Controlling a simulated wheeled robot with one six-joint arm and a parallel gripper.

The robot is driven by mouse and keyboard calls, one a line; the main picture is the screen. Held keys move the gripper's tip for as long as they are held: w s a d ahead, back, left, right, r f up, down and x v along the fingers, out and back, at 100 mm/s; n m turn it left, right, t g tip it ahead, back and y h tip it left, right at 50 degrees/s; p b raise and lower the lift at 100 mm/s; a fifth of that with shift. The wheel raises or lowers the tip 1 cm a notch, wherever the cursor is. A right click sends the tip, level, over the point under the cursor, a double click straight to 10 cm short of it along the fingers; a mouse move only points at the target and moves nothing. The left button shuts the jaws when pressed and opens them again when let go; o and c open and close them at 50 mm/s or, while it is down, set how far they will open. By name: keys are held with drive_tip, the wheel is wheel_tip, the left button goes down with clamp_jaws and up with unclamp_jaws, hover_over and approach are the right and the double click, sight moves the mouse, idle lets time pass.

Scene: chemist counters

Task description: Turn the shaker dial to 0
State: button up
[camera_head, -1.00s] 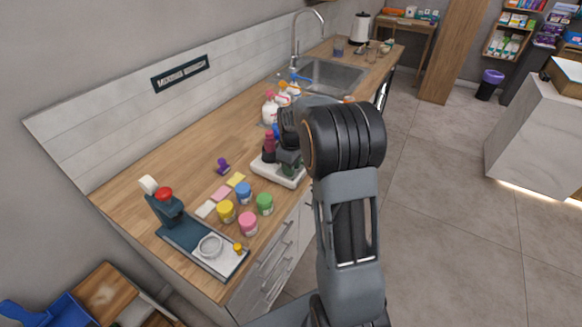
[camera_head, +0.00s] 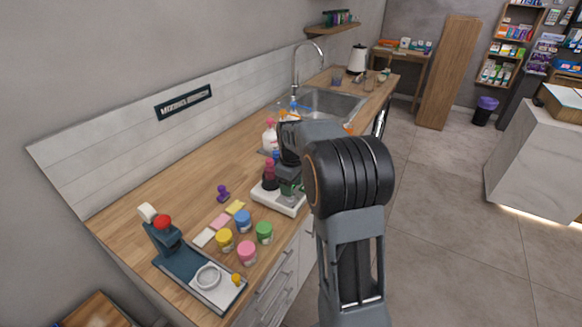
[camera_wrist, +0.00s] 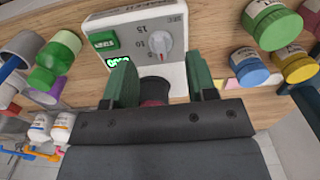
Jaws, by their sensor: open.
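The shaker (camera_head: 270,200) is a low white device near the front edge of the wooden counter. Its front panel (camera_wrist: 126,22) shows in the wrist view, with a green button, a green lit display and printed marks including 15. The round grey shaker dial (camera_wrist: 160,42) sits at the panel's right, with a reddish mark by its rim; I cannot read its setting. My gripper (camera_wrist: 162,72) is open, its two green fingers apart and short of the dial in the picture. In the head view my gripper (camera_head: 289,184) is over the shaker, partly hidden by my arm.
A dark red bottle (camera_head: 269,176) stands on the shaker. Yellow (camera_head: 225,240), blue (camera_head: 243,221), pink (camera_head: 247,252) and green (camera_head: 264,232) jars stand to its left. White spray bottles (camera_head: 270,137) and the sink (camera_head: 331,104) are behind. Open floor lies to the right.

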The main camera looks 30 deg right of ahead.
wheel_tip(320, 180, up, 10)
drive_tip(key=shift+f, duration=0.2)
idle(0.6)
drive_tip(key=s+a+f+m+t, duration=0.2)
drive_tip(key=s+a, duration=0.3)
drive_tip(key=s, duration=0.5)
drive_tip(key=s+a+f+m+t, duration=0.2)
drive_tip(key=s+a+m, duration=0.2)
drive_tip(key=s, duration=0.6)
drive_tip(key=shift+a+m, duration=0.4)
drive_tip(key=shift+a, duration=0.65)
drive_tip(key=shift+s+f, duration=0.1)
drive_tip(key=shift+f, duration=0.05)
drive_tip(key=shift+c, duration=0.9)
drive_tip(key=shift+s, duration=0.1)
